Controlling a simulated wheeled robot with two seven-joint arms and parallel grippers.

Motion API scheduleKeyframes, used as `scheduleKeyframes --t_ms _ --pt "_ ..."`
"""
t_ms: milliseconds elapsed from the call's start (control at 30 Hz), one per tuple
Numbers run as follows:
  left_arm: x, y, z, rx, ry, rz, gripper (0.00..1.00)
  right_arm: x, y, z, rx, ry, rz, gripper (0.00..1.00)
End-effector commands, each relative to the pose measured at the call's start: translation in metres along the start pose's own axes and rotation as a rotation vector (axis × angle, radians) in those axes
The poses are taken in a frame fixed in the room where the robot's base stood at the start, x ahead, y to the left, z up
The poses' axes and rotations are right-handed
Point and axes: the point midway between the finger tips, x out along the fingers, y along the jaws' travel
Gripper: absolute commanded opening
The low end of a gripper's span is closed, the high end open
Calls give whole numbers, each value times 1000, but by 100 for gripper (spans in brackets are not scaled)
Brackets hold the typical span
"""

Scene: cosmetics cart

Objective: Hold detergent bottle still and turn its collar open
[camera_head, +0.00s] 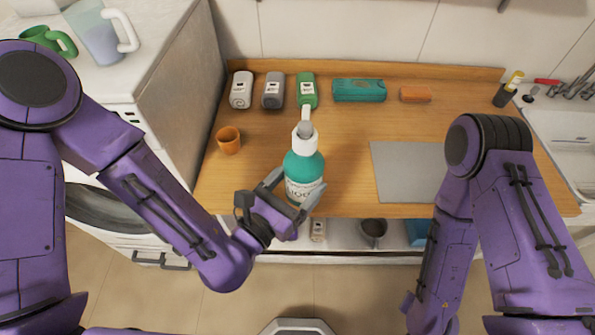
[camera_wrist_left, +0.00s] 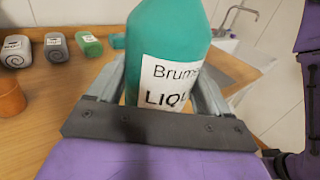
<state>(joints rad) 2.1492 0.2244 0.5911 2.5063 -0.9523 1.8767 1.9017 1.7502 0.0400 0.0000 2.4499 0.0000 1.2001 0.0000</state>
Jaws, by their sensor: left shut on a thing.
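The detergent bottle (camera_head: 304,168) is teal with a white label and a white pump collar (camera_head: 305,138). It stands upright near the front edge of the wooden counter. My left gripper (camera_head: 292,197) is shut on the bottle's lower body, its fingers on either side. The left wrist view shows the bottle body (camera_wrist_left: 165,45) between the two fingers, with the collar out of frame. My right arm comes in from the right and hangs down in front of the counter. Its gripper does not show clearly in either view.
An orange cup (camera_head: 229,140) stands left of the bottle. Several small containers, including a green one (camera_head: 307,90), and a teal case (camera_head: 359,90) line the back. A grey mat (camera_head: 408,171) lies to the right. The counter right of the bottle is free up to the mat.

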Motion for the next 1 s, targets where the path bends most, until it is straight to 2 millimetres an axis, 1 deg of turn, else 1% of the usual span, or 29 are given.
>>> scheduleKeyframes --t_ms 233,367,1000 --pt "1 0 0 0 -3 -1 21 1 0 1 0 -1 0 43" --pt "4 2 -4 0 -4 0 21 3 0 1 0 0 0 43" --pt "45 33 -52 -1 -4 1 21 27 -2 11 0 0 0 43"
